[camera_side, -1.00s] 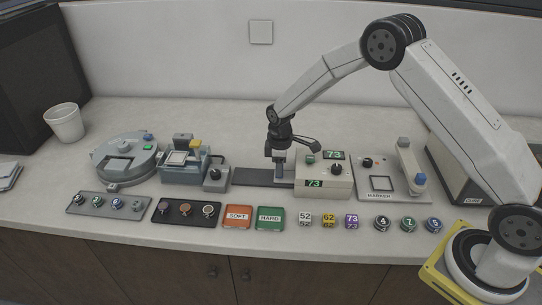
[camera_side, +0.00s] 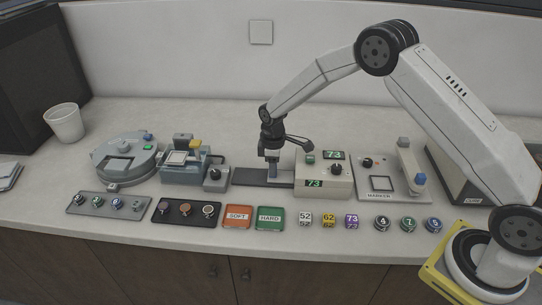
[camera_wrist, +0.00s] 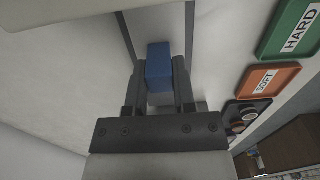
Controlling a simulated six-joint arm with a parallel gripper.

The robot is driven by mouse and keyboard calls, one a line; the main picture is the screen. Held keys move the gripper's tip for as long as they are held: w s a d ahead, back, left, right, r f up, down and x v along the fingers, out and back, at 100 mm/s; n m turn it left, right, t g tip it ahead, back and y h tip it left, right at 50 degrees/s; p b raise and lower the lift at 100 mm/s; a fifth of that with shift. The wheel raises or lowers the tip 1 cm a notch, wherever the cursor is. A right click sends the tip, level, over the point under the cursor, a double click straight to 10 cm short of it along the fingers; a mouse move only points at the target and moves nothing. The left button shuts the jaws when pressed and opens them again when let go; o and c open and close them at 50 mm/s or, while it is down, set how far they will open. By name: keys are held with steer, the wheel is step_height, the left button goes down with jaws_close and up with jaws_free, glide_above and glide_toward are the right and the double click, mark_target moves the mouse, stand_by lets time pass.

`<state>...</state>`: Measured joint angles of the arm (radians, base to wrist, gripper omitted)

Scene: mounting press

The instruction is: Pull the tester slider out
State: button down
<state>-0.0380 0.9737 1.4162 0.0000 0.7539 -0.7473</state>
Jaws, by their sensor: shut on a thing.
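The tester (camera_side: 325,176) is a beige box with a dark knob and green "73" displays. Its light slider plate (camera_side: 284,178) sticks out of its left side, over a dark flat rail (camera_side: 248,178). My gripper (camera_side: 272,168) is over the left part of the slider, pointing down. In the wrist view my gripper (camera_wrist: 159,68) is shut on the slider's blue handle (camera_wrist: 159,58), one finger on each side. The lower part of the handle is partly hidden by the fingers.
A grey device with a small press (camera_side: 215,178) stands left of the rail. The orange SOFT tray (camera_side: 238,225) and green HARD tray (camera_side: 270,227) lie in front. A marker device (camera_side: 392,186) is right of the tester. The rail's left stretch is clear.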

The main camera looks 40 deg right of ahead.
steer(key=w+a, duration=0.6)
steer(key=shift+w+a, duration=0.1)
steer(key=shift+w, duration=0.05)
steer(key=shift+w+a+r, duration=0.15)
steer(key=shift+w+a, duration=0.3)
steer(key=shift+c, duration=2.2)
jaws_free()
step_height(320, 180, up, 8)
steer(key=shift+s, duration=0.1)
